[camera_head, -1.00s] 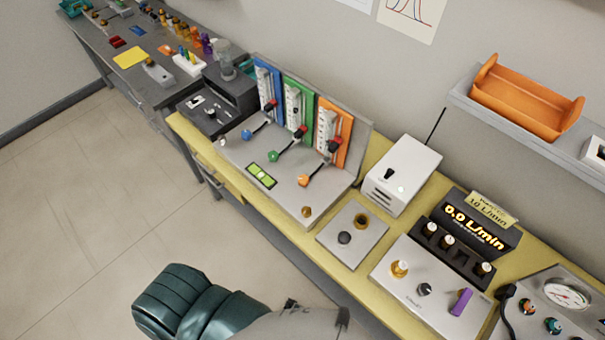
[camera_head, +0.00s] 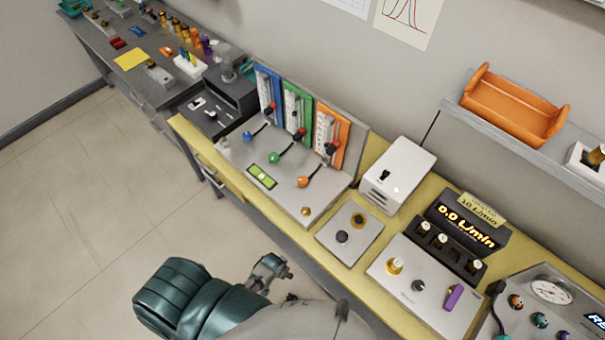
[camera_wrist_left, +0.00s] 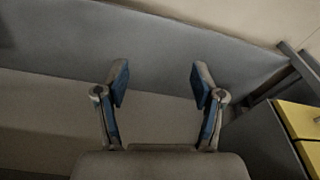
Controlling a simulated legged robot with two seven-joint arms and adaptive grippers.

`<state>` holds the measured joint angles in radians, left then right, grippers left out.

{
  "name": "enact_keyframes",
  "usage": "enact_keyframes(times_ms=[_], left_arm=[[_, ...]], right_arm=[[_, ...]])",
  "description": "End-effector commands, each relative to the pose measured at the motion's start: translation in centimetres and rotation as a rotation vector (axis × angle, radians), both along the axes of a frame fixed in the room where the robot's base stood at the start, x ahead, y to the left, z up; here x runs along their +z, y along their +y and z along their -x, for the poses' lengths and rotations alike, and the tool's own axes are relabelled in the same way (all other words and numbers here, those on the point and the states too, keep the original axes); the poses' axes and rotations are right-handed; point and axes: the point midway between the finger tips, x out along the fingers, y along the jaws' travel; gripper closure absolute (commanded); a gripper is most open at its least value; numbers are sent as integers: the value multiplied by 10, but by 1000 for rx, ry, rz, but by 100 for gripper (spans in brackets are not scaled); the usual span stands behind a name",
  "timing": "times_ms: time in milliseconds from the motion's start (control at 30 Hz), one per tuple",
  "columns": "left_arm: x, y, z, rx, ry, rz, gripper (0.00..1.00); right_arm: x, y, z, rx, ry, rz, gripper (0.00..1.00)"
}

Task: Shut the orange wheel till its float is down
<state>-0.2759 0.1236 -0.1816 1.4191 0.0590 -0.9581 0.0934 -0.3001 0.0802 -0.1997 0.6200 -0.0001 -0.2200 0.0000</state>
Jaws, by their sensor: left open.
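The orange wheel (camera_head: 303,181) is a small knob on a grey panel (camera_head: 285,195), in front of the orange-backed flow tube (camera_head: 331,139). A green wheel (camera_head: 273,157) and a blue wheel (camera_head: 247,137) sit to its left. The float inside the orange tube is too small to make out. My left gripper (camera_head: 283,270) is low in front of the bench, apart from the wheels. In the left wrist view its two blue-padded fingers (camera_wrist_left: 158,85) are spread with nothing between them. My right gripper is in neither view.
A white box (camera_head: 398,172) and a small plate with knobs (camera_head: 349,233) stand right of the panel. An orange tray (camera_head: 515,105) sits on the wall shelf. Floor left of the bench is clear.

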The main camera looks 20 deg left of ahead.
Motion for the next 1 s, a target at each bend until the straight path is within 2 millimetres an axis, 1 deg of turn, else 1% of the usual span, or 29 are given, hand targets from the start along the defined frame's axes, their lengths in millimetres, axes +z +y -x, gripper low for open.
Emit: enact_keyframes(times_ms=[33, 67, 100, 200, 367, 400, 467, 500, 533, 767, 867, 967, 1000], left_arm=[[34, -2, -16, 6, -15, 5, 32], [49, -4, -23, 11, -17, 9, 32], [69, -5, -31, 15, -21, 12, 32], [114, -9, -45, 22, -29, 21, 32], [177, -13, -61, 34, -40, 30, 32], [195, -13, -68, 43, -43, 34, 32], [218, -13, -82, 59, -41, 39, 32], [228, -13, -91, 75, -32, 41, 32], [233, -13, -98, 87, -26, 45, 32], [264, -5, -154, 187, 27, 49, 32], [284, 1, -184, 246, 50, 47, 32], [315, 12, -220, 327, 81, 42, 32], [332, 17, -235, 368, 95, 40, 32]], right_arm=[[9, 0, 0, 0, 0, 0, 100], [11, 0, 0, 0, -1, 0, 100], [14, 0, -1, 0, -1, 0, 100], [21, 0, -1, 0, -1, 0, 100], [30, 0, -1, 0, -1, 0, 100], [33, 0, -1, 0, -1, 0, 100], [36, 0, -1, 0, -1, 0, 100], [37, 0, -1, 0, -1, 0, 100], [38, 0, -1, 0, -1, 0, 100], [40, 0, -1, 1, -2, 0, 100], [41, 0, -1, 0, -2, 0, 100], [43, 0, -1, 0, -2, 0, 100], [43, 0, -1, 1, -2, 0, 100]])
